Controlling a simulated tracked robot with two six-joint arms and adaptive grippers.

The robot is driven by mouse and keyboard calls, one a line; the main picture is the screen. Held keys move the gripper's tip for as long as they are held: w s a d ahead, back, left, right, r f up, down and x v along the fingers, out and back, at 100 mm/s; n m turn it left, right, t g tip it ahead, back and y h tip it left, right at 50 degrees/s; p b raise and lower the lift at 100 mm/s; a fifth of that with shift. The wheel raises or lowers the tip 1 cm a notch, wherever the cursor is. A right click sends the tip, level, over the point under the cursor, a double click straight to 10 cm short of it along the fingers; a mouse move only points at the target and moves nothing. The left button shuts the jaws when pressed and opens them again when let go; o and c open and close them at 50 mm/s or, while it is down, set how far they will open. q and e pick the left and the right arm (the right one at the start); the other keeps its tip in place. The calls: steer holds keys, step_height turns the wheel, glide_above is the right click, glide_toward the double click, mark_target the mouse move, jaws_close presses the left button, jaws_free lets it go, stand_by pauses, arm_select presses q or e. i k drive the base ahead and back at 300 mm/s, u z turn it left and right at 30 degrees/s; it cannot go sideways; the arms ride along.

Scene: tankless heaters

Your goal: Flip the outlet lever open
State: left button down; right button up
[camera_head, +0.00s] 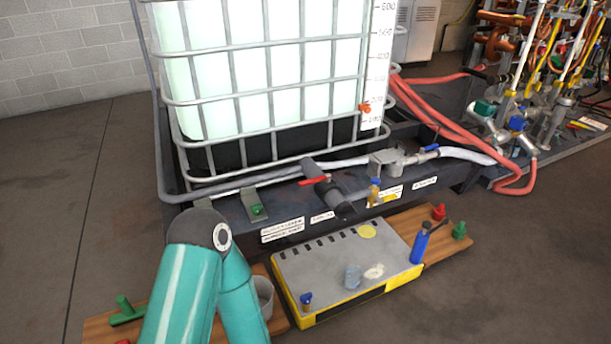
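The outlet valve (330,190) is a dark grey pipe piece sticking out low at the front of the caged tank (270,70). A red lever (314,181) sits on it and lies across the pipe, pointing left. Nothing touches the lever. A teal arm of mine rises at the lower left, bends at a dark joint and runs back down. Its gripper is out of view. My other gripper is not in view either.
A grey and yellow case (345,262) stands on the floor boards below the valve, with a blue bottle (420,243) at its right. A grey cup (263,297) is beside my arm. Red hoses (430,118) run at the right. Open floor lies left.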

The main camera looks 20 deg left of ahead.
mark_target(327, 177)
steer(key=u, duration=0.05)
steer(key=i, duration=0.9)
steer(key=z, duration=0.1)
